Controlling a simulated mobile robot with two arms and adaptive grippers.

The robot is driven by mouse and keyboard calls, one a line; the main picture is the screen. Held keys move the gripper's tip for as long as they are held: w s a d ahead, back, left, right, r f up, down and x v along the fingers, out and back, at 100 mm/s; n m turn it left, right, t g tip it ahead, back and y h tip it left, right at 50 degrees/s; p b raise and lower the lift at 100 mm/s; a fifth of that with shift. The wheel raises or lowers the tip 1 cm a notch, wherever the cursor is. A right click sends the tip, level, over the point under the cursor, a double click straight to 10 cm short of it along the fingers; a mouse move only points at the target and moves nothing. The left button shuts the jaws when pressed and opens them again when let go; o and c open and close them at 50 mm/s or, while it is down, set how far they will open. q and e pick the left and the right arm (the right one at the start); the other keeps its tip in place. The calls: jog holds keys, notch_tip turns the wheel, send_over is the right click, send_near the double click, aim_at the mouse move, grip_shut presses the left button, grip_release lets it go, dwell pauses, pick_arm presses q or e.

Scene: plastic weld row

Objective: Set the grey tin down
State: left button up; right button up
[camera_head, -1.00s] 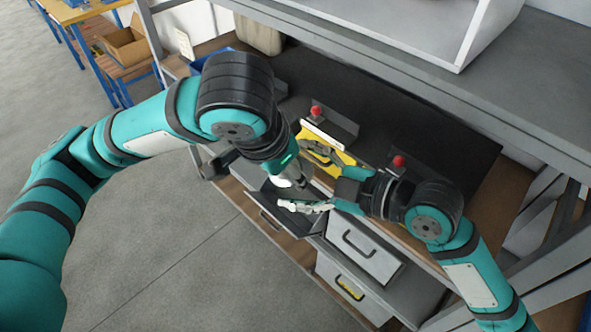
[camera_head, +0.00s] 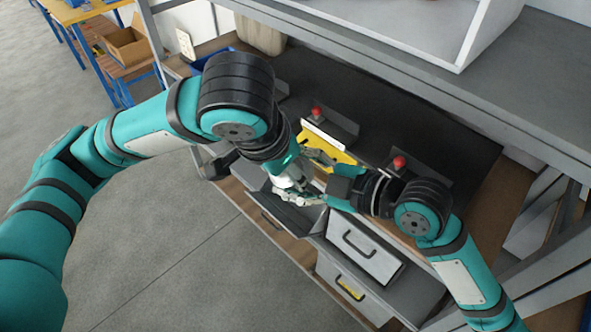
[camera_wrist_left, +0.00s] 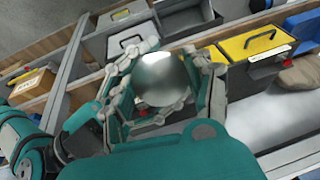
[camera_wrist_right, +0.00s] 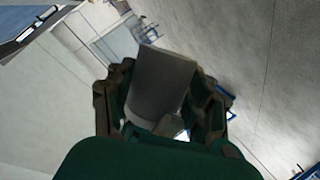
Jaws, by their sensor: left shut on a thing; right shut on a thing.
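The tin is held in the air.
An open grey drawer (camera_head: 292,215) lies below the grippers. A closed drawer (camera_head: 365,250) is to its right. A yellow case (camera_head: 340,158) and red buttons (camera_head: 316,111) (camera_head: 399,162) are on the bench behind. A shelf (camera_head: 470,90) overhangs the back. Open floor lies front left.

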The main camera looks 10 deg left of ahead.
pick_arm(q)
jog(key=o, duration=1.4)
jog(key=shift+o, duration=0.2)
jog(key=shift+r, duration=0.1)
